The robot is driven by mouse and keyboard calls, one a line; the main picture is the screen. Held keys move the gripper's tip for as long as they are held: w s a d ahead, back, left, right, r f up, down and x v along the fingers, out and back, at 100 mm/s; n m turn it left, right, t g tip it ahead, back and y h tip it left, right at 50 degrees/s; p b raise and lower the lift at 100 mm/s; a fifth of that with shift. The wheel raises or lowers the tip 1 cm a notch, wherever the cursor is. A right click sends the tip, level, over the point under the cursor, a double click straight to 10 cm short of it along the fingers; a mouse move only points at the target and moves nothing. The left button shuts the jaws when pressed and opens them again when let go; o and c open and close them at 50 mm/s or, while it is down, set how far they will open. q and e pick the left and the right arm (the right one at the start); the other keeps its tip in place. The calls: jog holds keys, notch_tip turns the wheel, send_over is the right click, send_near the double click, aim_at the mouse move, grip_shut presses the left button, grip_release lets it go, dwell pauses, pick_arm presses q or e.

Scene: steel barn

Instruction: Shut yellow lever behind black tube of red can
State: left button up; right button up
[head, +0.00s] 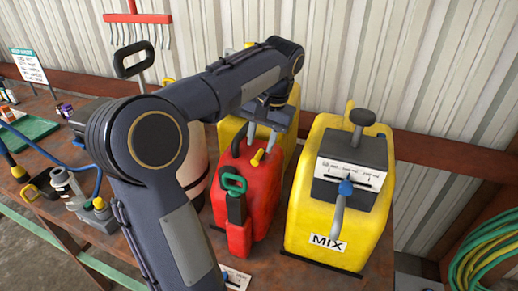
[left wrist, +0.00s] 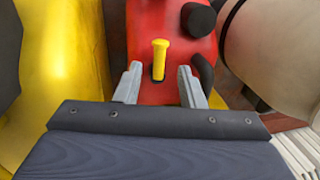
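The red can (head: 262,205) stands upright on the bench in the head view. Its yellow lever (head: 257,157) sticks up from the top; in the left wrist view the lever (left wrist: 159,60) stands between my fingertips with gaps on both sides. A black tube-like part (head: 238,142) rises beside the lever; in the wrist view a black curved part (left wrist: 204,72) is close by the right-hand finger. My left gripper (head: 262,135) is open above the can's top, and it shows in the wrist view (left wrist: 160,86). My right gripper is not in view.
A yellow MIX container (head: 300,215) stands right of the can, and another yellow container (head: 228,128) behind it. A pale cylinder (left wrist: 270,45) is close on the other side. Small bottles and a grey can (head: 98,214) stand at left. A green hose (head: 490,250) hangs at right.

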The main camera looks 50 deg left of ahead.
pick_arm(q)
jog(key=r, duration=0.3)
jog(key=shift+w+d+r, duration=0.15)
jog(key=shift+d+r, duration=0.2)
jog(key=s+d+f+m+t+h, duration=0.1)
jog(key=s+d+f+t+h, duration=0.2)
jog(key=s+d+f, duration=0.4)
jog(key=s+d+f+m+t+h, duration=0.2)
jog(key=s+d+f, duration=0.5)
jog(key=d, duration=0.6)
jog(key=shift+s+d+f+t+h, duration=0.35)
jog(key=shift+t+h, duration=0.05)
jog(key=shift+t, duration=0.3)
